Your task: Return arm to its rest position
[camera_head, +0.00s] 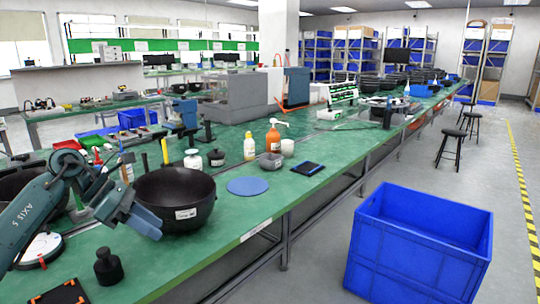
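My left arm, teal and grey, comes in from the left and bends over the green workbench (335,152). My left gripper (146,218) points down and to the right, in front of the left side of a large black bowl (185,197) with a white label. From this angle I cannot tell whether it touches the bowl or how far apart its fingers are. I see no object held in it. My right arm and gripper are not in view.
A black knobbed weight-like object (108,267) stands below the gripper. A blue disc (247,186), an orange bottle (273,137) and a white bottle (249,147) are right of the bowl. A blue crate (418,245) stands on the floor, right of the bench.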

